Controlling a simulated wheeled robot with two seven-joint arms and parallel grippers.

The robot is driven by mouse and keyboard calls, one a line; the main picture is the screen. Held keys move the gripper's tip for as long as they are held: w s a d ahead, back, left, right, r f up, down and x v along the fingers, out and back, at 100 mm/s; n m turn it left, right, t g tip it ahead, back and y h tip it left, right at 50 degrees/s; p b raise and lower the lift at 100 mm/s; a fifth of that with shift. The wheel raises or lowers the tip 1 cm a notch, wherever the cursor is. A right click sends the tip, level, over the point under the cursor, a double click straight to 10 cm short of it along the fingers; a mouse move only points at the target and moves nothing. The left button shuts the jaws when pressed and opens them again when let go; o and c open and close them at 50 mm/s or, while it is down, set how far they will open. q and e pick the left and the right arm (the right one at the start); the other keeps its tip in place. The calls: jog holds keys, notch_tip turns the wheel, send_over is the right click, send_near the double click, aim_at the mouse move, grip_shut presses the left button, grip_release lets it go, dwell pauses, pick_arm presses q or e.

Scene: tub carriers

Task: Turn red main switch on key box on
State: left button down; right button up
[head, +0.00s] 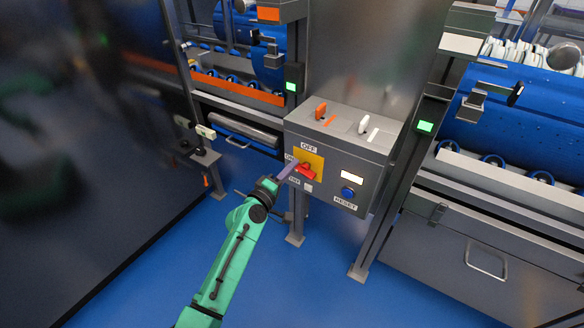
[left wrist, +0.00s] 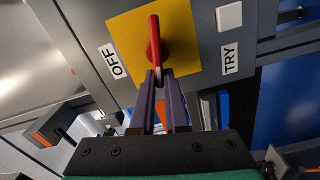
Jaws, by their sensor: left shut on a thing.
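The grey key box (head: 340,150) stands on posts in the middle of the head view. The red main switch (head: 306,170) sits on a yellow plate (head: 318,161) on its front, with an OFF label above and a TRY label below. My left gripper (head: 286,172) reaches it from the left. In the left wrist view, the red switch (left wrist: 155,45) lies over the yellow plate (left wrist: 185,35), between OFF at left and TRY at right. The purple fingers of my left gripper (left wrist: 159,82) are shut on the handle's lower end there. My right gripper is not in view.
A blue RESET button (head: 347,192) and a lit panel (head: 352,177) are right of the switch. An orange key (head: 320,111) and a white key (head: 363,126) stand on the box's sloped top. Grey posts flank the box. Blue floor is open below.

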pick_arm(q)
jog(key=shift+f+n, duration=0.2)
jog(key=shift+n, duration=0.45)
jog(key=shift+f+n, duration=0.2)
jog(key=shift+n, duration=0.45)
jog(key=c, duration=0.9)
grip_release()
jog(key=v, duration=1.4)
jog(key=shift+s+a, duration=0.2)
jog(key=shift+s, duration=0.05)
